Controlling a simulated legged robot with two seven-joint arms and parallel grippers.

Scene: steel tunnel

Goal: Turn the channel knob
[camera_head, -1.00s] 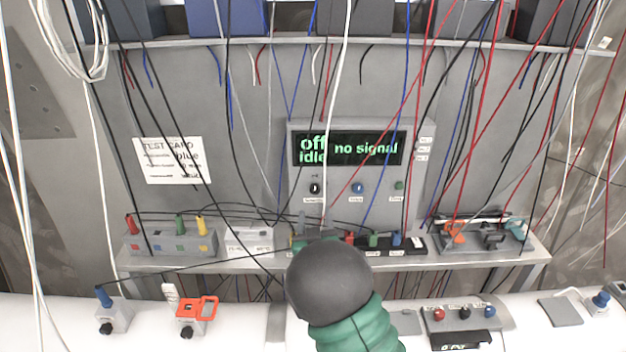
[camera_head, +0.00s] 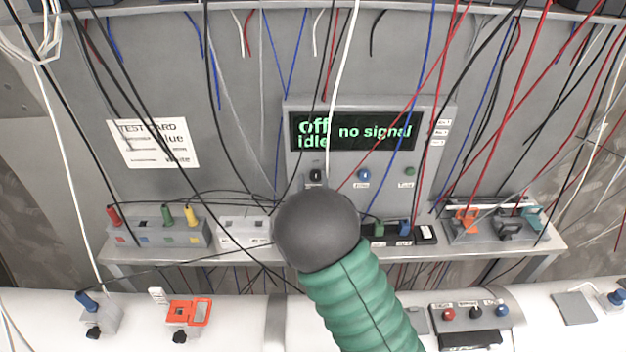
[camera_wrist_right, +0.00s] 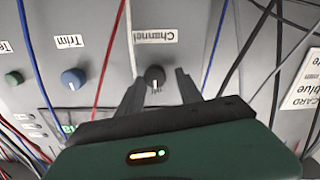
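The channel knob is black with a white pointer mark, under a "Channel" label in the right wrist view (camera_wrist_right: 154,76), which is upside down. It also shows in the head view (camera_head: 316,175), below the display (camera_head: 352,131) reading "off", "idle" and "no signal". My right gripper (camera_wrist_right: 160,78) is open, with one finger on each side of the knob; I cannot tell whether they touch it. In the head view my dark, rounded right arm link and green sleeve hide this gripper. My left gripper is not in view.
A blue trim knob (camera_head: 363,174) and a green knob (camera_head: 409,171) sit beside it on the panel. Many loose cables hang in front, a white one close to the knob. A shelf (camera_head: 130,254) with plugs and small boxes runs below.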

